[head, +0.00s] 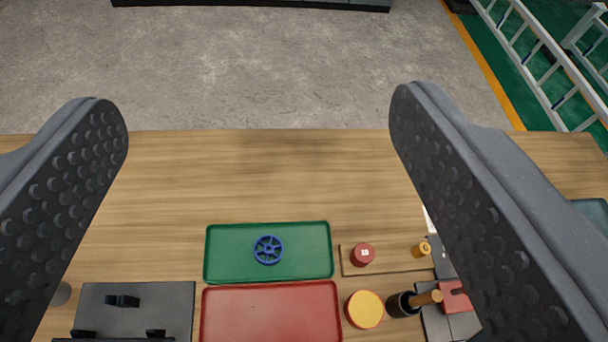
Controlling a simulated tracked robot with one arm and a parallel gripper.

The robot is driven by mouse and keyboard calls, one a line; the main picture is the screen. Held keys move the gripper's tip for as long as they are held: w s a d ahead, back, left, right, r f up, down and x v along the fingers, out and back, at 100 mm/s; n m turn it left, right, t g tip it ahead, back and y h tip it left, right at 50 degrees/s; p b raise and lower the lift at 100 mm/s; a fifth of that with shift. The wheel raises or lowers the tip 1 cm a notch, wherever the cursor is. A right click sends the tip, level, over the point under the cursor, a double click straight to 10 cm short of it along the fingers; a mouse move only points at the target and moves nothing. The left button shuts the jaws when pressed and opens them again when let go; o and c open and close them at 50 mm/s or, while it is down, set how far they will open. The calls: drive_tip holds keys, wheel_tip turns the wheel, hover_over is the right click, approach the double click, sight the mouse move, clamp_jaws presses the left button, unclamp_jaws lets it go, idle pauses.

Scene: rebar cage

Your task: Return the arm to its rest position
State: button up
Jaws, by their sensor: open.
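My gripper (258,125) fills both sides of the head view. Its two dark fingers with studded inner pads stand wide apart with nothing between them. The gripper is above a wooden workbench (250,180), and the fingers do not appear to touch anything on it. The rest of my arm is not in view.
A green tray (220,265) holds a blue handwheel (268,250). A red tray (270,315) lies nearer. A red cap (362,254), a yellow round lid (365,309) and a dark box (135,312) stand beside them. The bench's far strip is clear. A ladder (545,65) is at the far right.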

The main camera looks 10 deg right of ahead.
drive_tip(key=shift+s+a+r+m+t, duration=0.15)
drive_tip(key=shift+s+r+t, duration=0.1)
drive_tip(key=shift+s+r, duration=0.3)
drive_tip(key=shift+s+a+r+m+t, duration=0.15)
drive_tip(key=shift+s+r+t, duration=0.1)
drive_tip(key=shift+s+r, duration=0.25)
drive_tip(key=shift+w, duration=0.1)
